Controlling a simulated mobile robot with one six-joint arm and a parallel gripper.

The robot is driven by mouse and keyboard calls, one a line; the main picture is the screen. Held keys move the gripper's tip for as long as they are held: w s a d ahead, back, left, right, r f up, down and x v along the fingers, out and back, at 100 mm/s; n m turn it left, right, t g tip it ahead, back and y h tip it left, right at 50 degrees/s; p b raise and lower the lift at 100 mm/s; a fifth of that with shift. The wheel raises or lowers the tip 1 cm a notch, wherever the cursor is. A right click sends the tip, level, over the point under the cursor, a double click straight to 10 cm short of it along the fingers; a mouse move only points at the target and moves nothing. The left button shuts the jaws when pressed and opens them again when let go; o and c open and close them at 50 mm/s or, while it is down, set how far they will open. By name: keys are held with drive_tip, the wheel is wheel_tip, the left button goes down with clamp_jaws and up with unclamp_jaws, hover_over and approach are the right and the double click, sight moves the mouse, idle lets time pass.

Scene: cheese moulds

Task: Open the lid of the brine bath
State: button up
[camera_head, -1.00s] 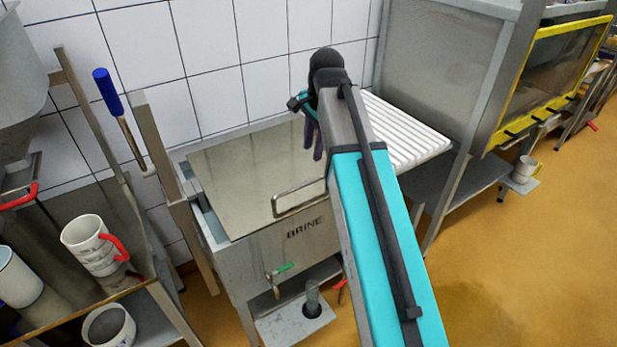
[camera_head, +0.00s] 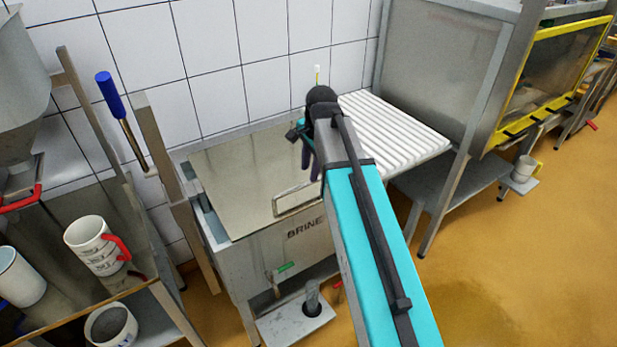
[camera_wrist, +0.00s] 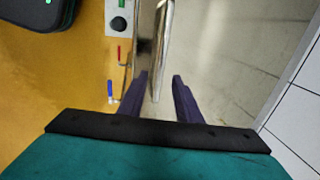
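The brine bath (camera_head: 270,262) is a steel tank marked "BRINE". Its flat steel lid (camera_head: 235,185) lies shut on top and also shows in the wrist view (camera_wrist: 235,60). A chrome handle (camera_head: 292,203) sits along the lid's front edge; it also shows in the wrist view (camera_wrist: 160,55). My gripper (camera_head: 308,172) is above the right end of the lid, close to the handle, fingers pointing down. In the wrist view my gripper (camera_wrist: 161,78) has its two dark purple fingers apart, with the handle bar lined up between them. I cannot tell whether they touch it.
A white slatted rack (camera_head: 395,130) stands right of the bath. A bench with white cups (camera_head: 92,243) is at the left, near a blue-handled tool (camera_head: 110,95). The tiled wall (camera_head: 215,60) rises behind the lid. Ochre floor (camera_head: 500,270) is clear at the right.

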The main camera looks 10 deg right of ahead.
sight(308, 182)
drive_tip(key=shift+w+a+f+p, duration=0.1)
drive_tip(key=shift+w+f+p, duration=0.15)
drive_tip(key=shift+f, duration=0.95)
drive_tip(key=shift+w+a+f+p, duration=0.1)
drive_tip(key=shift+w+f, duration=0.15)
drive_tip(key=shift+f, duration=0.95)
clamp_jaws()
